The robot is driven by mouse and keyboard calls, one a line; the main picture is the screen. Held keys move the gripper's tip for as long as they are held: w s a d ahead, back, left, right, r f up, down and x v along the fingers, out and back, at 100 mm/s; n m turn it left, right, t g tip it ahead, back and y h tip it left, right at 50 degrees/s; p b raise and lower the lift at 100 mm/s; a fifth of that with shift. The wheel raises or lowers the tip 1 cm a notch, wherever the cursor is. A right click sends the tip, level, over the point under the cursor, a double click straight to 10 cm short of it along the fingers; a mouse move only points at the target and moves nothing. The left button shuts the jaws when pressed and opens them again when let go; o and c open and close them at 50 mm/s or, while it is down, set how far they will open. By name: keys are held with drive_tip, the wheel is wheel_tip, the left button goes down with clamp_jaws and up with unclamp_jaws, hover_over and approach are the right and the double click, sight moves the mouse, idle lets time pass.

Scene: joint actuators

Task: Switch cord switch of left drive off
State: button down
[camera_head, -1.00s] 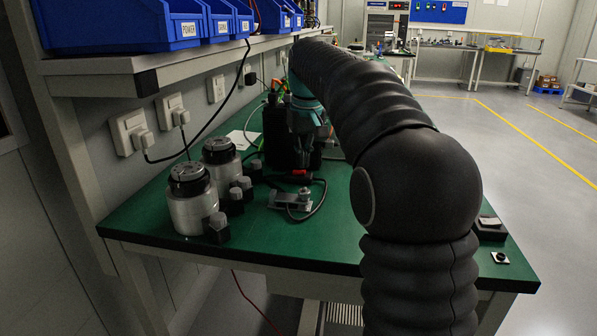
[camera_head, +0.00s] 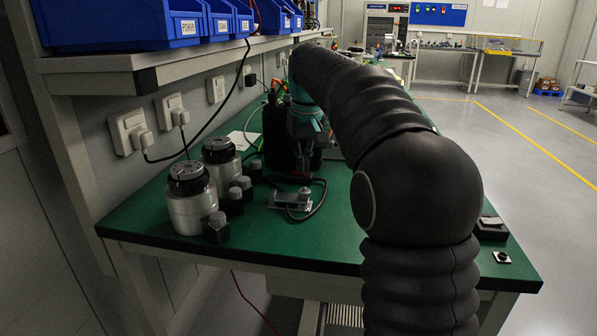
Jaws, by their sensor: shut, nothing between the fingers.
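Two silver cylindrical drives with black tops stand on the green table, a front left one (camera_head: 190,203) and one behind it (camera_head: 222,168). I cannot tell which of them the small cord switch (camera_head: 297,178) belongs to. The switch is dark, with a faint red tint, and lies on a black cord right of the drives. My gripper (camera_head: 304,168) points down just above the switch, its fingers shut and empty. Whether the fingertips touch the switch cannot be told. My arm hides the table's right middle part.
A shelf (camera_head: 105,64) with blue bins overhangs the back left. The front of the green table (camera_head: 270,240) is clear.

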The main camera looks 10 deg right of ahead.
drive_tip(key=shift+r+p, duration=2.1)
drive_tip(key=shift+r, duration=1.4)
